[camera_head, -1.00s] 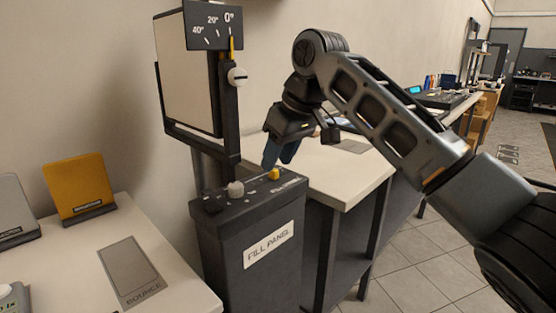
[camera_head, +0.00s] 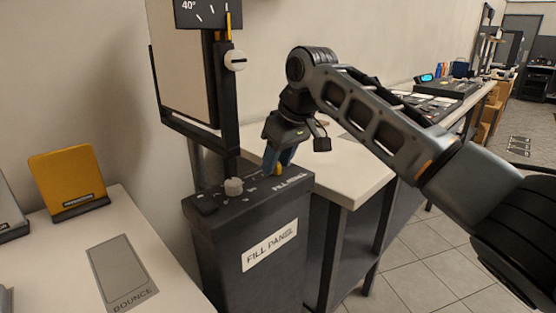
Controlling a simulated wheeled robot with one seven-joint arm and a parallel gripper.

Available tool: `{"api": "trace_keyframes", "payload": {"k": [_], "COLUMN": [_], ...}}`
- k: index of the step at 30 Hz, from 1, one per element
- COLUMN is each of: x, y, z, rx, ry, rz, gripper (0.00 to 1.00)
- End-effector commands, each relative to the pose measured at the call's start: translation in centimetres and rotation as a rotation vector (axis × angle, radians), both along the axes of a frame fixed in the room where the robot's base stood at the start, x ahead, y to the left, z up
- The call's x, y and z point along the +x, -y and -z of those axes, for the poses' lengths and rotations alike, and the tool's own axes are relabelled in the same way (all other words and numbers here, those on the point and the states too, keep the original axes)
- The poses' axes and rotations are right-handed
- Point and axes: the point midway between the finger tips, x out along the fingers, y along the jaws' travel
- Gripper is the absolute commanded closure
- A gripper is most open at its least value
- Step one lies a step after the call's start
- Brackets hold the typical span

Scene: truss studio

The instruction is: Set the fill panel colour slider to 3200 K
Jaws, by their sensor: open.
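The fill panel's dark box (camera_head: 225,250) stands between two tables, with a white FILL PANEL label (camera_head: 270,244) on its front. On its top are a round pale knob (camera_head: 233,186) at the left and a small yellow slider knob (camera_head: 278,169) toward the right. The scale marks beside the slider are too small to read. My gripper (camera_head: 277,160) points down at the yellow knob, with its blue fingers right beside or around it. The gripper is open; the fingers partly hide the knob, and I cannot tell whether they touch it.
The panel's upright frame (camera_head: 227,135) with a tilt scale (camera_head: 205,14) and pale knob (camera_head: 235,60) rises behind the box. A yellow card (camera_head: 66,180) stands on the left table near the BOUNCE mat (camera_head: 122,270). A white table (camera_head: 350,180) lies right of the box.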

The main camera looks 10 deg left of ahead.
Motion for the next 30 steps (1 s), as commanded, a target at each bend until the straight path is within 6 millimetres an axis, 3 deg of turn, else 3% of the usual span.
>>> {"api": "trace_keyframes", "payload": {"k": [8, 21, 30], "x": [0.05, 0.04, 0.04], "y": [-0.06, -0.04, -0.04], "z": [0.21, 0.17, 0.16], "rx": [0.0, 0.0, 0.0], "ry": [0.0, 0.0, 0.0], "rz": [0.0, 0.0, 0.0], "gripper": [0.57, 0.99, 1.0]}}
